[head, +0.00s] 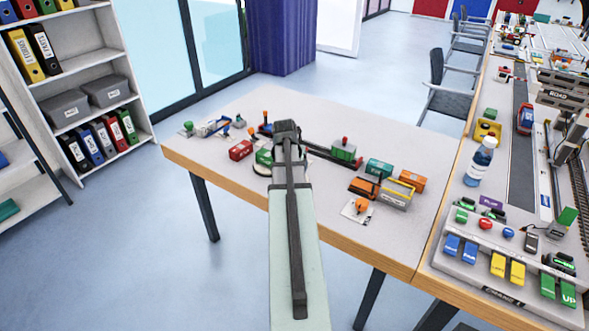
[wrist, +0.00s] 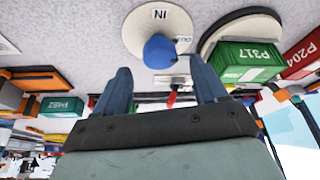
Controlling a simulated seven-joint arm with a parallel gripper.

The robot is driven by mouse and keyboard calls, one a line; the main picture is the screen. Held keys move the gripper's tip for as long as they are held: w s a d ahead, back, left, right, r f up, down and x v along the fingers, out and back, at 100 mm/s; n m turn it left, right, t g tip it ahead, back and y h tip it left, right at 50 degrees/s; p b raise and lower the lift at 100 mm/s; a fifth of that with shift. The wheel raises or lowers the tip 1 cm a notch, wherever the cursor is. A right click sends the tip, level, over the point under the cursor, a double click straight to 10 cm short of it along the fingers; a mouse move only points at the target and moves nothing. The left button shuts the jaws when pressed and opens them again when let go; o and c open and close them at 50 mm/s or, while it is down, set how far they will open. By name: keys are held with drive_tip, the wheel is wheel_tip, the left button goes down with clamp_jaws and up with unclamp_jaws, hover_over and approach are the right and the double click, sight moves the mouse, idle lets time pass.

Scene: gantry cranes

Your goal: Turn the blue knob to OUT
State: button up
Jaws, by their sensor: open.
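The blue knob (wrist: 160,50) stands on a round cream dial (wrist: 136,32) in the wrist view. An IN label (wrist: 160,14) is at the top of the dial, and a small, partly hidden label (wrist: 183,40), perhaps OUT, is just right of the knob. Which label the knob points at cannot be told. My gripper (wrist: 163,82) is open, its two blue-grey fingers apart on either side below the knob in the picture. I see no contact with the knob. In the head view my arm reaches over the table and hides the knob and my fingertips.
A green P317 container (wrist: 247,62) stands on a round base close to the dial, with a red P204 container (wrist: 303,55) beside it. A teal container (wrist: 62,106) and orange pieces are on the other side. The table's front (head: 240,195) is bare.

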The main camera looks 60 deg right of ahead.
drive_tip(key=w+v, duration=0.1)
drive_tip(key=v, duration=0.9)
drive_tip(key=shift+s+a+r, duration=0.15)
drive_tip(key=shift+s+r, duration=0.05)
drive_tip(key=shift+s, duration=0.3)
